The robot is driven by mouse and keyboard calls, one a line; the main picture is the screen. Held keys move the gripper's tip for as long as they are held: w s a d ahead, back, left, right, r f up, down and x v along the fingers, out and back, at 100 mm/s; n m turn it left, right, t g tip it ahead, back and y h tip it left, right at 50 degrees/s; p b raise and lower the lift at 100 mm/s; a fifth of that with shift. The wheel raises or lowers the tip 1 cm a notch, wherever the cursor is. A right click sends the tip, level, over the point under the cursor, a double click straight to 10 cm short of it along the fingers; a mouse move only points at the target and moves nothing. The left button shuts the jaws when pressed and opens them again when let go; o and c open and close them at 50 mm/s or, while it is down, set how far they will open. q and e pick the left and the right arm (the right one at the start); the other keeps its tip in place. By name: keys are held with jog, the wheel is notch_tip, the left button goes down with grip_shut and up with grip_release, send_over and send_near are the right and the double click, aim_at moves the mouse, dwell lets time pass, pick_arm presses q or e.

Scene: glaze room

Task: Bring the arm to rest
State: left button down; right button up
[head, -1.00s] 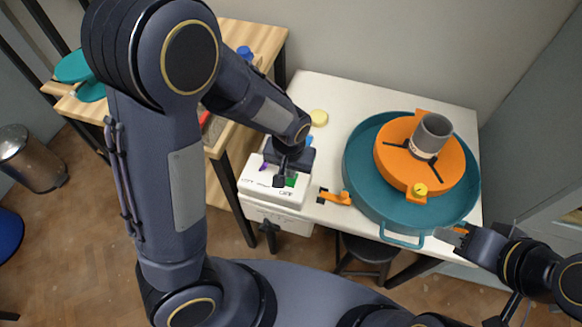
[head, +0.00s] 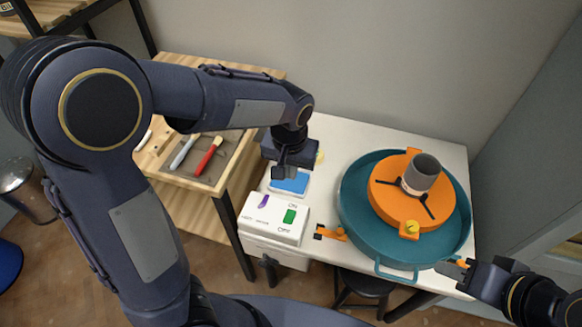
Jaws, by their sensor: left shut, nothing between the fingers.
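My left gripper (head: 281,174) is shut and empty. It points down above the blue block (head: 291,185) on the white table, behind the white switch box (head: 272,220); I cannot tell whether it touches the block. My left arm comes in from the left and bends over the wooden table. My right gripper (head: 452,268) is at the lower right, by the front rim of the teal basin (head: 352,222). Its fingertips are small here, with a bit of orange beside them, and I cannot tell whether it is open.
The box has a green switch (head: 289,216) and a purple lever (head: 263,202). An orange disc (head: 385,205) carrying a grey cup (head: 422,173) sits in the basin. A red-handled tool (head: 209,154) lies on the wooden table (head: 222,180). A stool (head: 362,284) stands below.

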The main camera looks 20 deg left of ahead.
dwell(0.5)
pick_arm(q)
jog(key=s+a+r+n+t+h, duration=0.1)
jog(key=s+a+r+t+h, duration=0.1)
jog(key=s, duration=0.7)
jog(key=s+a+r+n+t+h, duration=0.1)
jog(key=s+a+r+t, duration=0.1)
jog(key=s+a+r, duration=0.3)
jog(key=s+a, duration=0.1)
jog(key=s, duration=0.3)
jog(key=shift+s+h, duration=0.15)
jog(key=shift+h, duration=0.25)
